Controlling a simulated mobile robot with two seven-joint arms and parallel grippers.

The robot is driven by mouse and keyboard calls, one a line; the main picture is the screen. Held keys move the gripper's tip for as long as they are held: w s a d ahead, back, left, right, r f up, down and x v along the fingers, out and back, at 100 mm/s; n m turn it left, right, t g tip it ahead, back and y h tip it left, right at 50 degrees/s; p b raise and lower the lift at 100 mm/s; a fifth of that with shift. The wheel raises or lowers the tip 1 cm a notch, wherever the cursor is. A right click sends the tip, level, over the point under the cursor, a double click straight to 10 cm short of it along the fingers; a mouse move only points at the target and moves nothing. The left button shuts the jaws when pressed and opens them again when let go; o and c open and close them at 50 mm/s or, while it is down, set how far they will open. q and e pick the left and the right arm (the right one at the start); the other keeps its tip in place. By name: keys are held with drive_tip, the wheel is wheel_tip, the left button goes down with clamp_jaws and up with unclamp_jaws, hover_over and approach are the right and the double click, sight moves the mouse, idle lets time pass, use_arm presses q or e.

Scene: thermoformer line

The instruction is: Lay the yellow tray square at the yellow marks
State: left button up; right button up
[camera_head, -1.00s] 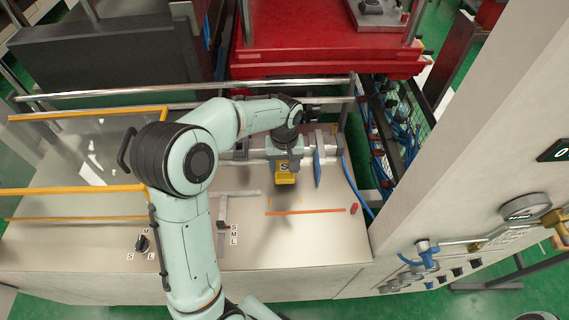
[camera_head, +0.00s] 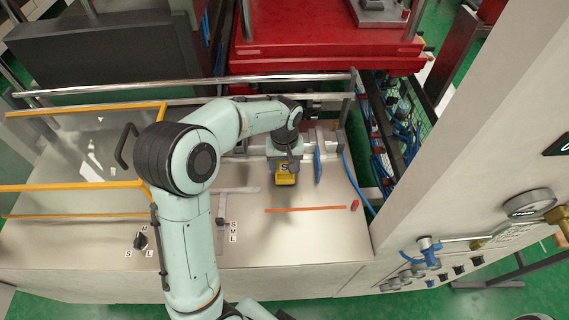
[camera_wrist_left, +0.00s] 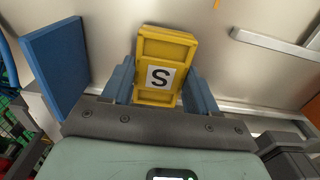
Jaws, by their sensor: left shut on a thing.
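The yellow tray (camera_head: 286,180) carries a white label with a black S. It hangs in my left gripper (camera_head: 285,170), above the bench top near its back rail. In the left wrist view the tray (camera_wrist_left: 166,47) sits upright between the two blue fingers of the gripper (camera_wrist_left: 160,88), which are shut on its sides. A small yellow mark (camera_wrist_left: 217,4) shows on the bench at the top of the wrist view. The other marks are hidden or too small to tell. My right gripper is not in view.
A blue plate (camera_head: 319,165) stands close to the right of the tray. An orange strip (camera_head: 305,210) and a red cylinder (camera_head: 354,205) lie nearer the front. A grey T-shaped bar (camera_head: 222,210) is to the left. The front bench top (camera_head: 300,245) is clear.

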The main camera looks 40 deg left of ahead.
use_arm(q)
drive_tip(key=shift+f, duration=0.55)
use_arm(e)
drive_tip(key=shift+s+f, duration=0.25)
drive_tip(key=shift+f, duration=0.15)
use_arm(q)
drive_tip(key=o, duration=1.5)
drive_tip(key=shift+r, duration=0.15)
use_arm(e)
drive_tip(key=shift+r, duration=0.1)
use_arm(q)
wheel_tip(320, 180, up, 13)
drive_tip(key=shift+r+p, duration=0.1)
drive_tip(key=shift+p, duration=0.45)
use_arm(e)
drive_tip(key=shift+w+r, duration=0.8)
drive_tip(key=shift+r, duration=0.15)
